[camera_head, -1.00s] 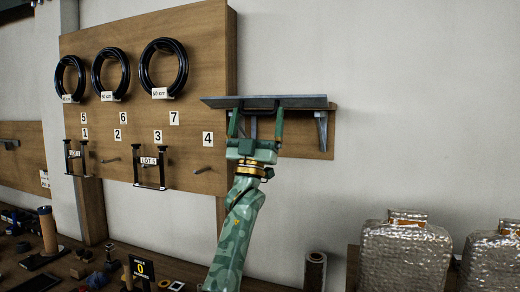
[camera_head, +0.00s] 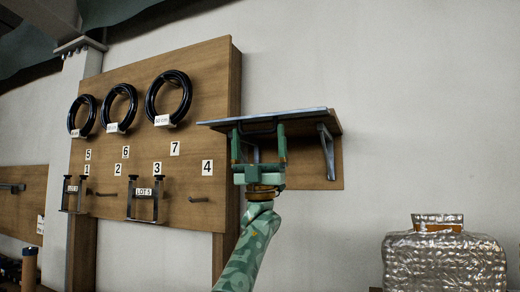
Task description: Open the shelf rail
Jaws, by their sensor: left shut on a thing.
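The grey shelf (camera_head: 300,114) is mounted on a wooden backboard (camera_head: 334,168) at the centre right, with a metal bracket (camera_head: 327,153) under its right side. A dark bar, which I take as the shelf rail (camera_head: 258,127), shows just under the shelf's front edge. My green left gripper (camera_head: 259,138) comes up from below, one finger at each end of this bar, and is shut on it. The fingers and palm hide part of the backboard and a bracket behind them. My right gripper is not in view.
A wooden panel (camera_head: 215,90) at left carries black coiled hoses (camera_head: 169,93), number labels, pegs and black hangers (camera_head: 145,198). A shiny wrapped package (camera_head: 445,262) stands at lower right. The wall right of the shelf is bare.

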